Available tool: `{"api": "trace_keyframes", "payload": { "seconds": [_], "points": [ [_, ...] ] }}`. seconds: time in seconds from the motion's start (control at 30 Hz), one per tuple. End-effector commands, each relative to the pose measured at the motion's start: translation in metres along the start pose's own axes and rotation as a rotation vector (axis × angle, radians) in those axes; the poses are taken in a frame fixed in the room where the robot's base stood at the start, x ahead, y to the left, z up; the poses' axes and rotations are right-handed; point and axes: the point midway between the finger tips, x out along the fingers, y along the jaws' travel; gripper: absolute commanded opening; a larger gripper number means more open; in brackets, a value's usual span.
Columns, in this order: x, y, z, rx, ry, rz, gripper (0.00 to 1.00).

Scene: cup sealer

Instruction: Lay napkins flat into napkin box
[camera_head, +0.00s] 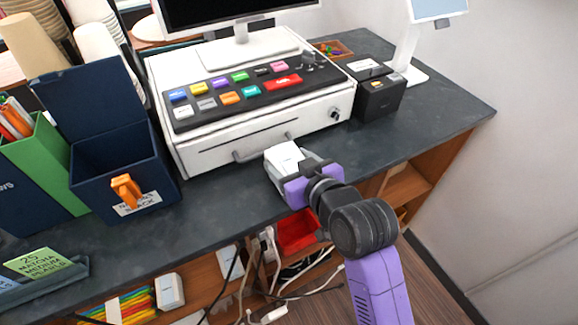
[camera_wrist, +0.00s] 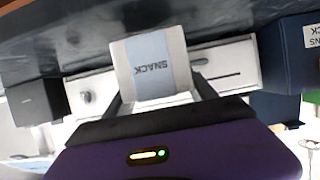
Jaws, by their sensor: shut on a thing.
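A white napkin pack (camera_head: 284,156) is in my gripper (camera_head: 292,170), above the counter's front edge and in front of the cash drawer. In the wrist view the napkin pack (camera_wrist: 152,62) shows a blue band lettered "SNACK", between the two fingers of my gripper (camera_wrist: 162,95). The navy napkin box (camera_head: 88,180) stands on the counter to the left of my gripper, its lid up. Its front has an orange handle-like piece and a partly covered label. Its floor is hidden. In the wrist view the napkin box (camera_wrist: 285,62) is at the right edge.
The white cash drawer (camera_head: 235,148) with coloured keys stands behind my gripper. A small black box (camera_head: 380,98) is to its right. A green holder (camera_head: 35,165) is left of the napkin box, and a card stand (camera_head: 50,275) is in front. Bare counter (camera_head: 225,200) lies between napkin box and gripper.

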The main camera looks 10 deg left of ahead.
Motion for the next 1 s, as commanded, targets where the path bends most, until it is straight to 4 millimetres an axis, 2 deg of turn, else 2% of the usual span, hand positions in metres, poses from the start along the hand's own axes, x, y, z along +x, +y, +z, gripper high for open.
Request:
{"api": "trace_keyframes", "payload": {
  "seconds": [0.13,0.57,0.6,0.67,1.0],
  "points": [
    [0.006,0.001,0.015,0.0,-0.001,0.001,0.2],
    [0.008,0.0,0.02,0.0,0.001,0.001,0.2],
    [0.008,0.0,0.02,0.0,0.0,0.001,0.73],
    [0.008,0.0,0.019,0.0,0.0,0.001,0.85],
    [0.007,0.0,0.018,-0.001,0.0,0.001,0.87]
  ]
}}
